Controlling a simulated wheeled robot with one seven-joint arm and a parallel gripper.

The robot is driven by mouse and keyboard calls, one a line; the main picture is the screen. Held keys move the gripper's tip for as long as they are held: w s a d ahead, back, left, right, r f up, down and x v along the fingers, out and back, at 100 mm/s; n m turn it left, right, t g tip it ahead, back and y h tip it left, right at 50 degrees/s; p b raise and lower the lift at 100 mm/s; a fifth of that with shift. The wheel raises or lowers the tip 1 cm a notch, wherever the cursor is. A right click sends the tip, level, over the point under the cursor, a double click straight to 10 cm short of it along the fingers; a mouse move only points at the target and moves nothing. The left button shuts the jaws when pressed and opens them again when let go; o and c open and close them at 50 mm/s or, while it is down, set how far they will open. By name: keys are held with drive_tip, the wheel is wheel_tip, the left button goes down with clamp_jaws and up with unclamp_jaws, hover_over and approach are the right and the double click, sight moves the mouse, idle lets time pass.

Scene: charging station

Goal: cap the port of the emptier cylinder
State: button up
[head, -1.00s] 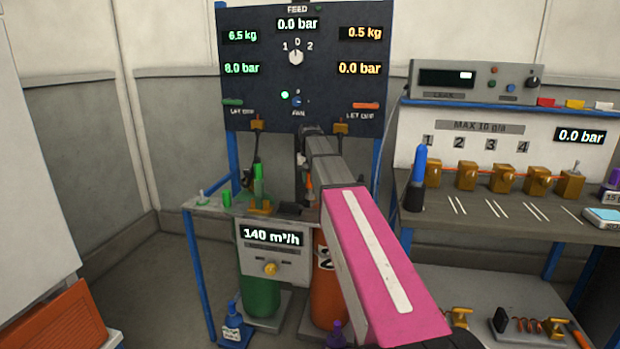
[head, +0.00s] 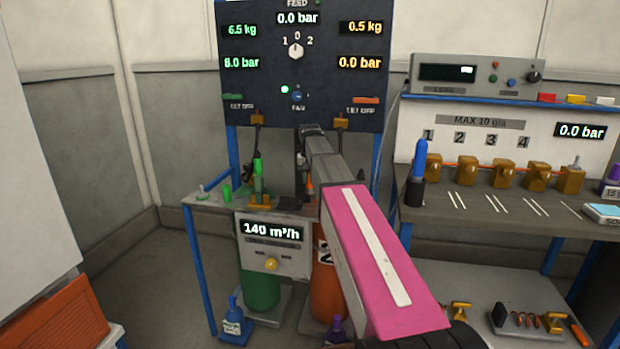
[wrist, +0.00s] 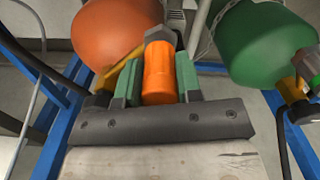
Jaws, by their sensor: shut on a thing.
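The orange cylinder (head: 325,290) stands under the bench, partly behind my arm; its displays read 0.5 kg (head: 365,27) and 0.0 bar (head: 360,63). The green cylinder (head: 260,290) stands to its left; its displays read 6.5 kg (head: 239,30) and 8.0 bar (head: 239,62). In the wrist view, my gripper (wrist: 158,60) is shut on an orange cap (wrist: 158,85) with a grey hexagonal end, between green finger pads. The orange cylinder (wrist: 105,35) is beyond it to the left, the green one (wrist: 262,42) to the right. The orange cylinder's port is not clearly visible.
The gauge panel (head: 330,100) stands behind my arm. A flow box (head: 272,250) reads 140 m³/h. The right workbench (head: 480,215) holds several brass fittings and a blue-handled tool (head: 419,165).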

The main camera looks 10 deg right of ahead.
drive_tip(key=shift+f, duration=0.45)
drive_tip(key=o, duration=1)
wheel_tip(320, 180, up, 11)
drive_tip(key=shift+f, duration=0.15)
